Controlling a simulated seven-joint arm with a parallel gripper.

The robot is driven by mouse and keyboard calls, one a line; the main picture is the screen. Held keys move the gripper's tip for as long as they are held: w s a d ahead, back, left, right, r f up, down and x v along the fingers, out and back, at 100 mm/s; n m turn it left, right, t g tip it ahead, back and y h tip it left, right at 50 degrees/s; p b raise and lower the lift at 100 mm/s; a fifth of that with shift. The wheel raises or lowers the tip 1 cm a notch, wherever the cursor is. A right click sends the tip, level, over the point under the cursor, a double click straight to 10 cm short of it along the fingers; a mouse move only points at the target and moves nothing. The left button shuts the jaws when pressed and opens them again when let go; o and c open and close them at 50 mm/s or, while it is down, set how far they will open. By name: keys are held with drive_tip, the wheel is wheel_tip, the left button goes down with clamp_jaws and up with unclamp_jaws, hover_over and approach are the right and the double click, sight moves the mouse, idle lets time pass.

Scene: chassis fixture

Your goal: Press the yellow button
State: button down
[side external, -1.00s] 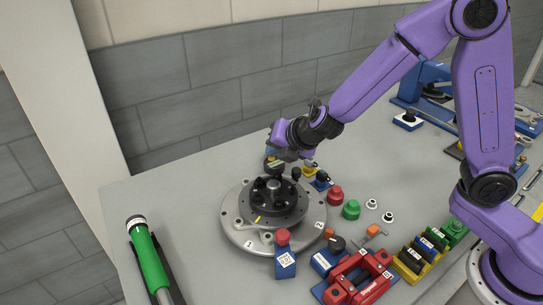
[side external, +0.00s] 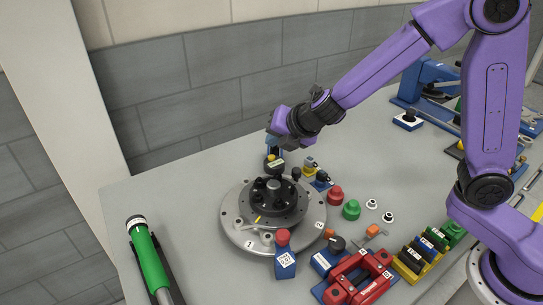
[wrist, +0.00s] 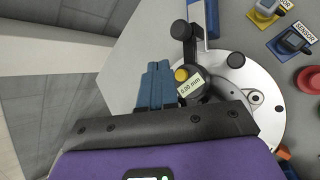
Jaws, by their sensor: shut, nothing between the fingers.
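The yellow button (wrist: 181,74) is a small round cap on a dark dial gauge (wrist: 195,88), whose display reads 0.00 mm in the wrist view. In the side view the gauge (side external: 276,167) stands at the back of the round fixture, with the yellow button (side external: 271,158) at its upper left. My gripper (wrist: 158,66) is shut and empty, its blue fingers together just left of the button in the wrist view. In the side view my gripper (side external: 270,146) is above the gauge and appears apart from it.
The round grey chassis fixture (side external: 236,232) holds a black hub (side external: 274,203). Sensor blocks (wrist: 291,42) stand right of the gauge. Red (side external: 335,192) and green (side external: 351,209) knobs and a red vise (side external: 357,280) lie further right.

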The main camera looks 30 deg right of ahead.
drive_tip(key=shift+r, duration=1.8)
